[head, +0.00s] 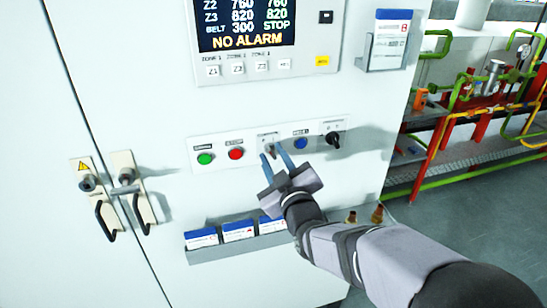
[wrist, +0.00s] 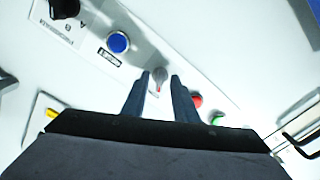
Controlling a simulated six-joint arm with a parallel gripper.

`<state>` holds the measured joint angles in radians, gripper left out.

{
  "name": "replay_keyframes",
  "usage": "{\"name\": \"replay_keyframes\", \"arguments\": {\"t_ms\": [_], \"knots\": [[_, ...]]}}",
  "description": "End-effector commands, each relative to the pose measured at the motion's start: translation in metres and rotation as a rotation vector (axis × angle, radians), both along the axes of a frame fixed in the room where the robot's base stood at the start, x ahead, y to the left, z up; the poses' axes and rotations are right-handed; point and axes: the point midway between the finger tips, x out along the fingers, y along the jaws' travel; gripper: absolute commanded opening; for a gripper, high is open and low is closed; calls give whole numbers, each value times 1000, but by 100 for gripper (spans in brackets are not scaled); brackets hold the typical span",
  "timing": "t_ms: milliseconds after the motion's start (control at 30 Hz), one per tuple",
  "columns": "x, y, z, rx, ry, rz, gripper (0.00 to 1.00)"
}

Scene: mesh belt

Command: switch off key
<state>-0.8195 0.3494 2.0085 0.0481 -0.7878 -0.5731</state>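The key switch (head: 272,148) sits in the middle of a white control strip (head: 218,147) on the cabinet front. In the wrist view the key switch (wrist: 160,75) is a small grey piece with a thin red mark near its lower end. My gripper (head: 272,155) is in front of it, with its two blue-grey fingers pointing at the panel. In the wrist view my gripper (wrist: 159,82) is open, one fingertip on each side of the key switch with a gap to both. I cannot tell how deep the fingers reach around it.
On the strip are a green button (head: 205,158), a red button (head: 236,153), a blue button (head: 301,144) and a black rotary knob (head: 333,138). A display (head: 243,22) reads NO ALARM above. A grey document tray (head: 212,253) lies below. Door handles (head: 107,220) stand at left.

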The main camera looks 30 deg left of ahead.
Motion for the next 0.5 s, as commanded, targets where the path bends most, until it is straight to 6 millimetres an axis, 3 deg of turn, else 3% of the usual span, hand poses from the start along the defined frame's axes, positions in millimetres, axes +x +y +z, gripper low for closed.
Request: {"name": "replay_keyframes", "arguments": {"t_ms": [500], "knots": [[-38,-37,-2,1,-2,1,27]]}}
